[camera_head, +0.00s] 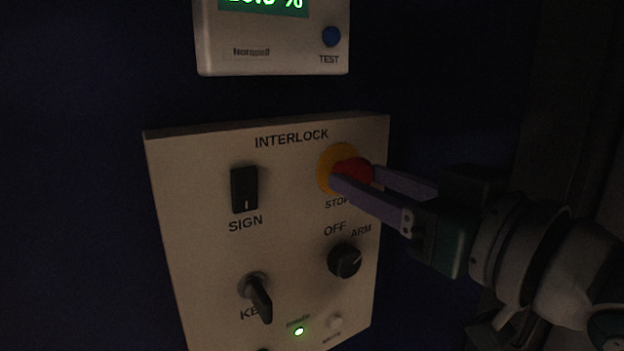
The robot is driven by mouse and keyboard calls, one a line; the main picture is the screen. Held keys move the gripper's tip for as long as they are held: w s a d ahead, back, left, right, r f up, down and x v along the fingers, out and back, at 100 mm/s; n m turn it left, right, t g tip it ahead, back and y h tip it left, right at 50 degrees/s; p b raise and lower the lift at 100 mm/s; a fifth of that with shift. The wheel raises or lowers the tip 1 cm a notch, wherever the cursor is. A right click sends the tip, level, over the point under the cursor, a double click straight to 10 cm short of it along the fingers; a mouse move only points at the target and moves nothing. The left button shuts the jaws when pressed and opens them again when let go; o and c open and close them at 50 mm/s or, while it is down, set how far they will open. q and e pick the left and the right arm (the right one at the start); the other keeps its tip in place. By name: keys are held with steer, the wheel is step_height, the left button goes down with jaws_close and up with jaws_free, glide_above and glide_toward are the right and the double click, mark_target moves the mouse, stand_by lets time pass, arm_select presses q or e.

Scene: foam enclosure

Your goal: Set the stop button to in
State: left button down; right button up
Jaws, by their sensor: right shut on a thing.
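The stop button is a red mushroom head (354,170) on a yellow round base (335,160), at the upper right of the interlock panel (205,275). The label "STOP" is under it, partly covered by a finger. My right gripper (362,182) comes in from the right, its two purple-grey fingers shut on the red head, one in front below and one behind. The fingers hide part of the head, and I cannot tell how far in the button sits. My left gripper is not in view.
The panel also bears a SIGN rocker switch (244,190), a key switch (257,298), an OFF/ARM knob (345,261) and a lit green lamp (299,331). A display box (275,55) with a blue TEST button (331,36) is above. The dark wall around is bare.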

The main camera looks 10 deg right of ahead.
jaws_close()
steer(key=shift+x, duration=0.8)
steer(key=o, duration=1)
jaws_free()
steer(key=shift+w, duration=0.1)
steer(key=shift+b+v, duration=0.5)
steer(key=shift+v, duration=4.5)
